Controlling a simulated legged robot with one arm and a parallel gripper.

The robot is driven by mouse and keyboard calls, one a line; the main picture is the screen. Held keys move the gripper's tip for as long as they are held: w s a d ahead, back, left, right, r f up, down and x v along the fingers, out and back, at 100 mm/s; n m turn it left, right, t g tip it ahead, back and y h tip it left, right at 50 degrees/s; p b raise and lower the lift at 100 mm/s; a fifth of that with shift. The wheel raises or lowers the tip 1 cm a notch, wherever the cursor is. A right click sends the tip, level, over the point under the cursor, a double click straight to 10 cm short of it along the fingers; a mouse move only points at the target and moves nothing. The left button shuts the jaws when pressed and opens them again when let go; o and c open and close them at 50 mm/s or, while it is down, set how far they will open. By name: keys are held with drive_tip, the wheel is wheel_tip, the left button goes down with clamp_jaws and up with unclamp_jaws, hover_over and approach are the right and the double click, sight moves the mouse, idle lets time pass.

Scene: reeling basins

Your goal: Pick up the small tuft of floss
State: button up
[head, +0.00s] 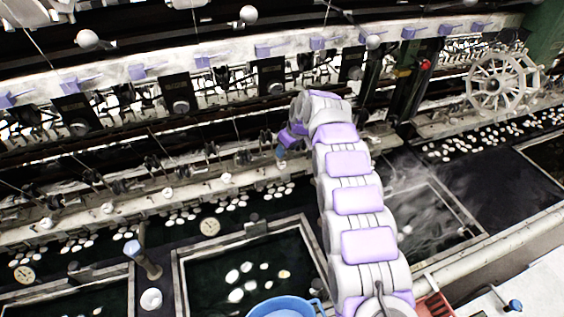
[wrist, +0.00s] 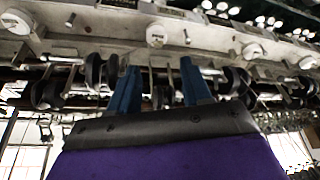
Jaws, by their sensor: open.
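I cannot make out the small tuft of floss for certain in either view. My gripper (wrist: 160,82) shows in the wrist view as two blue fingers standing apart, with nothing seen between them. In the head view my gripper (head: 281,152) is small, at the end of my arm, in front of the reeling machine's long ledge (head: 130,207). Dark rollers and metal fittings lie behind the fingers in the wrist view. My arm hides part of the machine and basins.
A basin (head: 181,275) with white cocoons (head: 248,267) lies below the ledge. A blue bowl (head: 283,304) stands at the bottom centre. A steaming basin (head: 470,222) is right of my arm. A spoked wheel (head: 502,82) stands at the far right.

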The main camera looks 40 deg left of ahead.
sight(283, 164)
drive_tip(key=x, duration=0.2)
drive_tip(key=shift+a+f, duration=0.25)
drive_tip(key=shift+a, duration=0.15)
drive_tip(key=shift+w+a+f+b, duration=0.15)
drive_tip(key=shift+f, duration=0.8)
drive_tip(key=shift+w+a+f+b, duration=0.1)
drive_tip(key=shift+a+f+b, duration=0.05)
drive_tip(key=shift+f, duration=0.85)
drive_tip(key=shift+a+f, duration=0.2)
drive_tip(key=shift+f, duration=0.05)
clamp_jaws()
